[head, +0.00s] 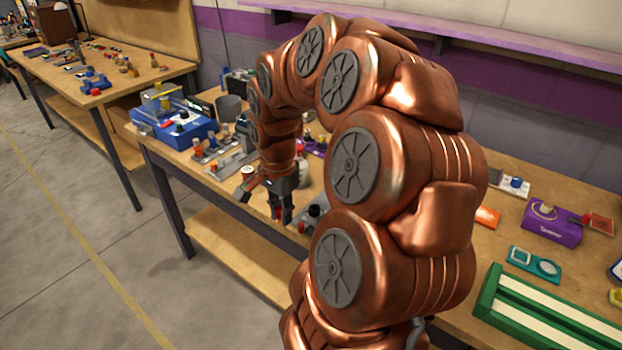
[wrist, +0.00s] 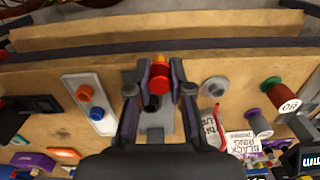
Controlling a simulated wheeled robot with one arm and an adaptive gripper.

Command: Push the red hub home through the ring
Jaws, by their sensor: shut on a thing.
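The red hub (wrist: 160,84) is between the fingertips of my gripper (wrist: 160,77) in the wrist view, with an orange-red round part at its far end. My gripper is shut on it. Just below it in that view are a black round piece (wrist: 151,103) and a grey plate (wrist: 157,121), partly hidden by the fingers. I cannot tell whether the hub touches them or sits in a ring. In the head view my gripper (head: 283,213) points down near the table's front edge, beside a grey plate with a black knob (head: 314,210).
The wrist view shows a white plate (wrist: 78,109) with orange and blue knobs left, and a green-and-red spool (wrist: 274,91) and white label cards (wrist: 243,143) right. The head view shows a blue box (head: 176,128), a purple box (head: 551,224) and a green track (head: 545,318).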

